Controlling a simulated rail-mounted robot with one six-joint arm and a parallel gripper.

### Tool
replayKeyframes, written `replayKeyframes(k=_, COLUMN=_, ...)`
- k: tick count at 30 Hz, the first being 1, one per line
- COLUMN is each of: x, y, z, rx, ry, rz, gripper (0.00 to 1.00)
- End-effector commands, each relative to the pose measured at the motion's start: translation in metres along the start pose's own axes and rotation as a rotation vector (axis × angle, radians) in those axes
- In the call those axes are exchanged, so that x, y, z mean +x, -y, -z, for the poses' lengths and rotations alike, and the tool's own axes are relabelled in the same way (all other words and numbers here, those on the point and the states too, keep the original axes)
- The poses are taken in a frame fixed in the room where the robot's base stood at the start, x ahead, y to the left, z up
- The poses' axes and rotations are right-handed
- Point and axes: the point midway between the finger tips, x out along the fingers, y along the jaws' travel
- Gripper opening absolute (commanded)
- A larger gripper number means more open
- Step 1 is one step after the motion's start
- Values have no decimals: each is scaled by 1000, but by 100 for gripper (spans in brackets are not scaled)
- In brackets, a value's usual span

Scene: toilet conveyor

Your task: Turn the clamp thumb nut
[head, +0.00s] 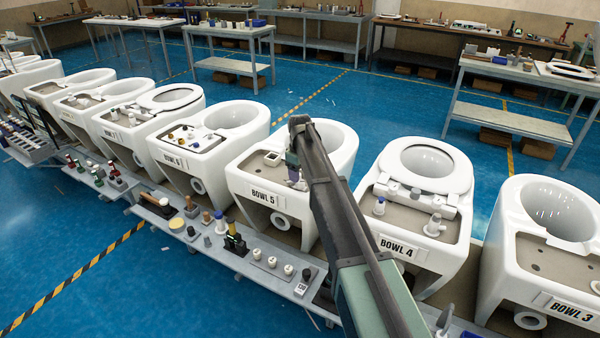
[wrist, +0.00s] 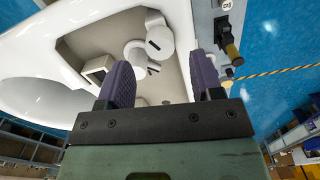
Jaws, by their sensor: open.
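My gripper (wrist: 163,80) is open, with two purple fingers spread apart and nothing visible between the tips. In the head view it shows small at the arm's end (head: 293,168), over the deck of the bowl marked BOWL 5 (head: 240,178). In the wrist view this white bowl (wrist: 60,45) has a beige recessed deck. A white round part with a dark slot (wrist: 159,44) stands just beyond the fingertips, overlapping a second white round part (wrist: 134,54). I cannot make out which part is the clamp thumb nut.
A small square box (wrist: 99,68) sits on the deck left of the fingers. BOWL 4 (head: 397,248) stands to the right and BOWL 6 (head: 172,160) to the left. A grey ledge with several small fittings (head: 262,258) runs along the bowls' front.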

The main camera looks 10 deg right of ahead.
Motion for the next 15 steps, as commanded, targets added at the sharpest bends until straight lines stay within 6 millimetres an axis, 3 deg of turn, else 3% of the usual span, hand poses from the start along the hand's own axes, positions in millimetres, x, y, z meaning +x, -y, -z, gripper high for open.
replayKeyframes(k=1, x=-28, y=0, z=0, rx=0, ry=0, rz=0, gripper=60)
replayKeyframes(k=6, x=-65, y=0, z=0, rx=0, ry=0, rz=0, gripper=60)
replayKeyframes(k=15, x=-69, y=0, z=0, rx=0, ry=0, rz=0, gripper=60)
